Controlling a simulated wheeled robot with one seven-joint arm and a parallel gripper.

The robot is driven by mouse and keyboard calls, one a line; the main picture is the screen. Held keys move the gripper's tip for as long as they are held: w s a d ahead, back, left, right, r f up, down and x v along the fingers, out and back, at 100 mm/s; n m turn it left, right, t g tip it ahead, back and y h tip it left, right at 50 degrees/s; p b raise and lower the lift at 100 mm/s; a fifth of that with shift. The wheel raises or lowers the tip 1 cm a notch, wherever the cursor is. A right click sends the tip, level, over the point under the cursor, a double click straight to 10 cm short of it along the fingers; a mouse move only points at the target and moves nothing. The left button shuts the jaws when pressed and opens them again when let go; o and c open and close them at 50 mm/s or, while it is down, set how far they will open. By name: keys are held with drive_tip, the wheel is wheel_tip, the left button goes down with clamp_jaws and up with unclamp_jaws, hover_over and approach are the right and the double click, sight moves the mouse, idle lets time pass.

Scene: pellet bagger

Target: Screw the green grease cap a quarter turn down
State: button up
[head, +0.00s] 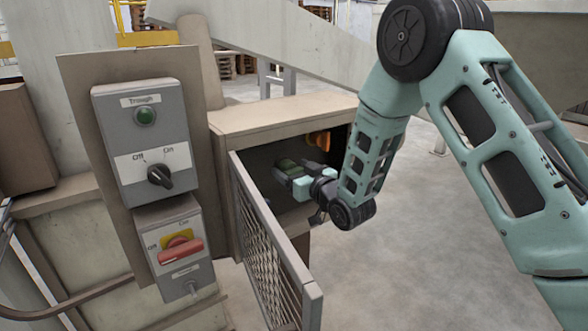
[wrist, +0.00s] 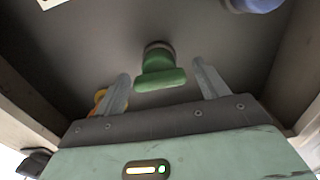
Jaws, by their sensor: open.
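The green grease cap (wrist: 160,79) shows in the wrist view on the dark inner wall of the box, with a wide bar-like front and a round neck behind it. My gripper (wrist: 163,71) is open, with one finger on each side of the cap. Gaps show between both fingers and the cap, so they look apart from it. In the head view my gripper (head: 294,174) reaches inside the open box. A green shape (head: 287,163) shows by its fingers there, partly hidden and too small to make out clearly.
The box (head: 285,112) has its mesh door (head: 267,255) swung open beside my arm. An orange part (head: 320,140) hangs inside near the cap. A blue round part (wrist: 255,4) shows at the upper right in the wrist view. A switch panel (head: 145,140) stands left.

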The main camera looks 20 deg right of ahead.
drive_tip(key=c, duration=1)
drive_tip(key=shift+b, duration=0.3)
drive_tip(key=m+b, duration=0.2)
drive_tip(key=m, duration=0.1)
drive_tip(key=shift+d+f+b, duration=0.1)
drive_tip(key=shift+f+b, duration=0.1)
drive_tip(key=shift+b, duration=0.2)
drive_tip(key=m+b, duration=0.3)
drive_tip(key=m, duration=0.2)
drive_tip(key=shift+d+b, duration=0.1)
drive_tip(key=shift+b, duration=0.3)
drive_tip(key=m+b, duration=0.1)
drive_tip(key=m, duration=0.4)
drive_tip(key=shift+w, duration=0.1)
drive_tip(key=m+b, duration=0.1)
drive_tip(key=m, duration=0.3)
drive_tip(key=shift+d+m, duration=0.1)
drive_tip(key=shift+m, duration=0.2)
drive_tip(key=shift+f, duration=0.1)
